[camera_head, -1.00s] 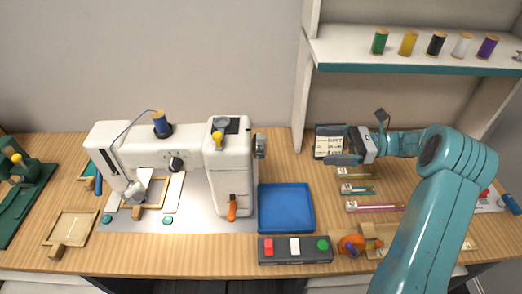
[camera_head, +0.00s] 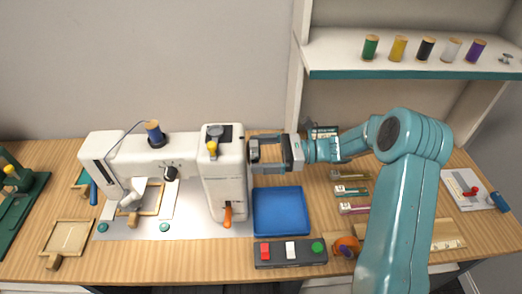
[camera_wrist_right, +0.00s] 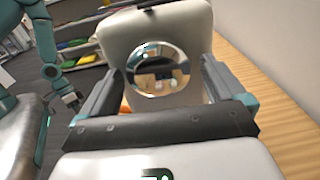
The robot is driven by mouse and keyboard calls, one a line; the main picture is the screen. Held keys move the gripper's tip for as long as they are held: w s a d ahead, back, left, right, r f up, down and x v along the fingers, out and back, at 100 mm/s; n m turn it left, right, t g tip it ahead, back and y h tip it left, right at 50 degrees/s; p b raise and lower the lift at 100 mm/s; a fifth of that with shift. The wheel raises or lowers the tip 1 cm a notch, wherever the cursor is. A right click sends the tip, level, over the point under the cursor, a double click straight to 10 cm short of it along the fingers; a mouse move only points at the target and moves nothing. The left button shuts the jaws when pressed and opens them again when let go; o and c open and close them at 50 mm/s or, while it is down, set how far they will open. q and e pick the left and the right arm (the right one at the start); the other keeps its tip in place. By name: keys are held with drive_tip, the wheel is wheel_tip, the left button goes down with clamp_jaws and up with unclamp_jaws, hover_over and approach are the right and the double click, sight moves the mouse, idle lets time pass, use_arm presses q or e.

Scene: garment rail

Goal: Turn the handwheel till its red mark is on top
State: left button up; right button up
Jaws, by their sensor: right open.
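The white sewing machine (camera_head: 222,180) stands on the wooden table, with the handwheel on its right end. In the right wrist view the handwheel (camera_wrist_right: 158,68) is a shiny round metal disc facing me; I see no red mark on it. My right gripper (camera_head: 256,153) is open at the machine's right end, and its fingers largely hide the wheel in the head view. In the wrist view the fingers of my right gripper (camera_wrist_right: 163,70) stand on both sides of the wheel. I cannot tell whether they touch it. My left gripper (camera_wrist_right: 70,99) shows small at the left.
A blue tray (camera_head: 281,211) lies below my right gripper. A control box (camera_head: 290,252) with red, white and green buttons is in front of it. An orange lever (camera_head: 228,215) sits on the machine's front. A shelf (camera_head: 420,68) with thread spools stands at the back right.

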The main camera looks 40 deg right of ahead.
drive_tip(key=shift+w+a, duration=0.15)
drive_tip(key=shift+w, duration=0.05)
drive_tip(key=shift+s+r, duration=0.1)
drive_tip(key=shift+s, duration=0.15)
drive_tip(key=c, duration=1)
drive_tip(key=n+b, duration=0.4)
drive_tip(key=b, duration=0.1)
drive_tip(key=n+b, duration=0.4)
drive_tip(key=b, duration=0.2)
drive_tip(key=n+b, duration=0.5)
drive_tip(key=b, duration=0.1)
drive_tip(key=shift+w+f, duration=0.2)
drive_tip(key=shift+f, duration=0.2)
drive_tip(key=shift+c, duration=0.2)
drive_tip(key=n+b, duration=0.4)
drive_tip(key=b, duration=0.1)
drive_tip(key=n+b, duration=0.4)
drive_tip(key=b, duration=0.2)
drive_tip(key=n+b, duration=0.4)
drive_tip(key=b, duration=0.1)
drive_tip(key=shift+r+n, duration=0.3)
drive_tip(key=shift+n, duration=0.1)
drive_tip(key=shift+r+n+b, duration=0.15)
drive_tip(key=shift+n+b, duration=1.05)
drive_tip(key=shift+b, duration=0.05)
drive_tip(key=shift+r+n+b, duration=0.2)
drive_tip(key=shift+n+b, duration=0.55)
drive_tip(key=shift+n, duration=0.35)
